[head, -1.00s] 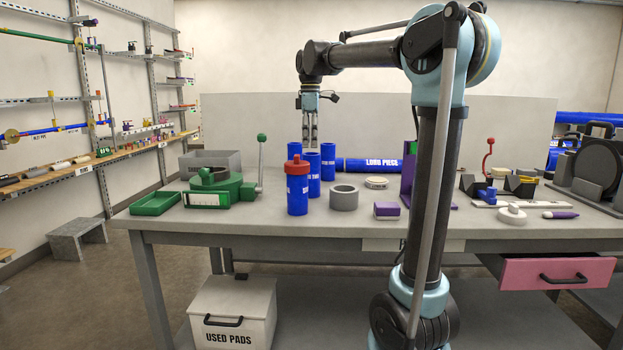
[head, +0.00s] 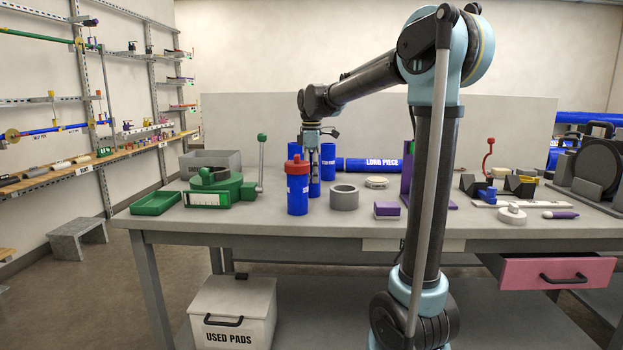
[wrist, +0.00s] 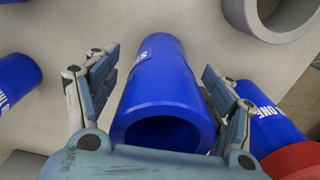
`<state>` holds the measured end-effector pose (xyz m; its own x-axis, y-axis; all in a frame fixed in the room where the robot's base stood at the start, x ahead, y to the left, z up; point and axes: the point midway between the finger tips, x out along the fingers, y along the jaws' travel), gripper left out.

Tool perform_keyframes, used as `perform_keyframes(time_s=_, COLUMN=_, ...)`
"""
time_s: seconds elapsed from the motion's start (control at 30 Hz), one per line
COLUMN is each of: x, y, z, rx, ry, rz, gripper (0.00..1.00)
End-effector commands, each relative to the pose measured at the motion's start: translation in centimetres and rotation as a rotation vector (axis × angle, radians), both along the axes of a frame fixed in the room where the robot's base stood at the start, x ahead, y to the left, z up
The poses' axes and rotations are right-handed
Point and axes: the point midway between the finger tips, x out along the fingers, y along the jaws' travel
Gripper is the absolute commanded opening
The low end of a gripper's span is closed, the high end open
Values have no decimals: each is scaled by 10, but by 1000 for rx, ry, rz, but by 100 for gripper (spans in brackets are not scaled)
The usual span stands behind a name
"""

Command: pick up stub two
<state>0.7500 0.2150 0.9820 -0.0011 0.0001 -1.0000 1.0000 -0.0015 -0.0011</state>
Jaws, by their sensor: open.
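A blue tube stub (head: 315,188) stands upright on the workbench under my gripper (head: 314,172). In the wrist view this stub (wrist: 165,85) lies between my two open fingers, with a gap on each side. Only the start of its white label shows, so I cannot read its number. A stub with a red cap (head: 297,190) stands in front and to the left in the head view; in the wrist view its label ends in "ONE" (wrist: 270,130). Another blue stub (wrist: 15,85) at the wrist view's left edge has a partly cut label that seems to read "THREE".
More blue stubs stand close behind, one at the right (head: 328,160) and one at the left (head: 296,151). A grey ring (head: 344,199) stands to the right. A green clamp device (head: 218,188) is at the left. The long blue pipe (head: 365,165) lies behind.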

Motion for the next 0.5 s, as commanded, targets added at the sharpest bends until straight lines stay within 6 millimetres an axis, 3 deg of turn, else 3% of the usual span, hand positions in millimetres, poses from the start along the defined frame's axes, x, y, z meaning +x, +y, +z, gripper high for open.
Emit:
perform_keyframes(time_s=0.3, x=0, y=0, z=-5, rx=0, ry=0, rz=0, gripper=75)
perform_keyframes(time_s=0.5, x=0, y=0, z=-5, rx=0, ry=0, rz=0, gripper=30)
